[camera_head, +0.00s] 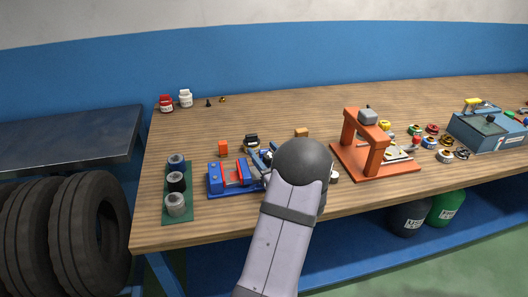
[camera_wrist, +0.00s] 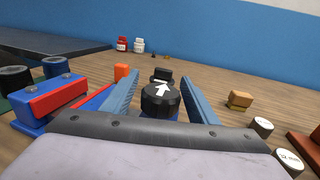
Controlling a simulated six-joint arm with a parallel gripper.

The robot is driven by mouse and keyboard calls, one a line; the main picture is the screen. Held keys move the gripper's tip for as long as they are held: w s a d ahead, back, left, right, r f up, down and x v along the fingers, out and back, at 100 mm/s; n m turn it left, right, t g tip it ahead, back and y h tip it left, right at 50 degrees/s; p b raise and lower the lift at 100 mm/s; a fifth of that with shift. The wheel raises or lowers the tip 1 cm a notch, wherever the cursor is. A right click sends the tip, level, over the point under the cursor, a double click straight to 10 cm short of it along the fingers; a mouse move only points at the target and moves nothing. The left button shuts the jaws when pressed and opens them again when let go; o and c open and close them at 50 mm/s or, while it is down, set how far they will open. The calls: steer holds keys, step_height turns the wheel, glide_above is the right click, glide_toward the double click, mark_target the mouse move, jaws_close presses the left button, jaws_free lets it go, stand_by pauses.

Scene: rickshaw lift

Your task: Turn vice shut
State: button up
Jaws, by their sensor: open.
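The blue vice (camera_head: 215,184) with red jaw faces stands near the table's front edge in the head view, left of my arm. In the wrist view its blue and red jaw block (camera_wrist: 50,100) is at the left. A black round knob (camera_wrist: 160,103) with a white arrow on top is in the middle of the wrist view. My gripper (camera_wrist: 159,82) is open, with one blue finger on each side of the knob; I cannot tell if they touch it. In the head view my arm hides the knob and the vice's right end.
A green board (camera_head: 168,214) with several grey and black cylinders lies left of the vice. An orange block (camera_head: 223,148) and a tan block (camera_head: 301,132) lie behind. An orange press frame (camera_head: 350,130) stands to the right. The back of the table is mostly clear.

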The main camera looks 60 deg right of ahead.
steer(key=shift+b+v, duration=0.6)
steer(key=shift+v, duration=2.85)
